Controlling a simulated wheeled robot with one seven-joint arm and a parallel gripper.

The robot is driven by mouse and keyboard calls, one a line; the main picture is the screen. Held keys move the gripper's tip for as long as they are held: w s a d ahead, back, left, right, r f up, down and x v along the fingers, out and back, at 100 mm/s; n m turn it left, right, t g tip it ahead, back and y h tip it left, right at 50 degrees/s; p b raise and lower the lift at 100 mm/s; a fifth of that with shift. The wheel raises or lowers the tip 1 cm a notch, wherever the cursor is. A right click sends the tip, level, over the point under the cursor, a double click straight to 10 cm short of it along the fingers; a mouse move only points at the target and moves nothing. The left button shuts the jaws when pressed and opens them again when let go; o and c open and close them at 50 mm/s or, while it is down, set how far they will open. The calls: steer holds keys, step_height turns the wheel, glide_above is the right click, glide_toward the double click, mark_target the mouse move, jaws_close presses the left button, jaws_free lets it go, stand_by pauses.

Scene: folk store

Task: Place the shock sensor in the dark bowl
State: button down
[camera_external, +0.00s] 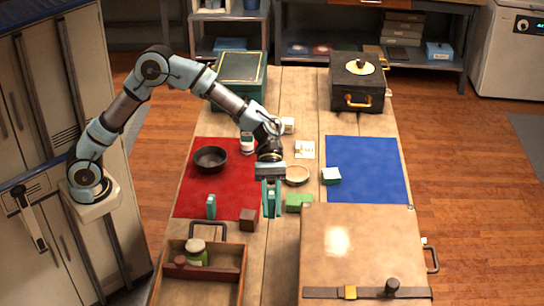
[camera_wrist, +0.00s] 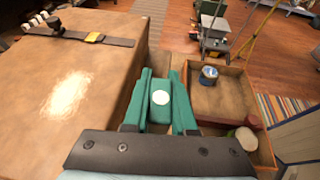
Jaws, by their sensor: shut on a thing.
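The dark bowl (camera_external: 210,160) stands upright on the red mat (camera_external: 190,194), left of my gripper. My gripper (camera_external: 271,200) points down over the bare wood strip between the red and blue mats, apart from the bowl. In the wrist view its teal fingers (camera_wrist: 161,84) are shut on a small green block with a pale round spot (camera_wrist: 160,98), which looks like the shock sensor. In the external view the fingers mostly hide this block. The bowl is not in the wrist view.
A large tan case (camera_external: 355,240) stands at the front right and an open wooden tray (camera_external: 203,247) at the front left. A brown cube (camera_external: 248,219), a green box (camera_external: 299,202) and a round lid (camera_external: 296,175) are near my gripper. The blue mat (camera_external: 365,168) is mostly clear.

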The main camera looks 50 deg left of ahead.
steer(key=shift+s+a+r, duration=0.1)
steer(key=shift+a+r, duration=0.05)
steer(key=shift+a, duration=0.15)
steer(key=w+a+f+m+g+y, duration=0.1)
steer(key=a+f+m+y, duration=0.4)
steer(key=a, duration=0.3)
steer(key=a+f+m+g+y, duration=0.2)
steer(key=a+f+m+y, duration=0.1)
steer(key=a+m+y, duration=0.4)
steer(key=w+a+f+m+g+y, duration=0.1)
steer(key=a+f+m+y, duration=0.35)
steer(key=a, duration=0.55)
steer(key=w+a+r+m+t+y, duration=0.1)
steer(key=w+a+r+m+t, duration=0.35)
steer(key=a+m+t, duration=0.25)
steer(key=w+a+r+m+t+y+p, duration=0.1)
steer(key=w+a+r+m+t, duration=0.35)
steer(key=a+m+t, duration=0.3)
steer(key=w+a+r+m+t+y, duration=0.2)
steer(key=w+a+r+m+t, duration=0.2)
steer(key=w+a+m+t, duration=0.25)
step_height(320, 180, down, 15)
steer(key=t+p, duration=0.1)
steer(key=shift+s, duration=0.4)
steer(key=shift+f+h, duration=0.1)
steer(key=shift+h, duration=0.15)
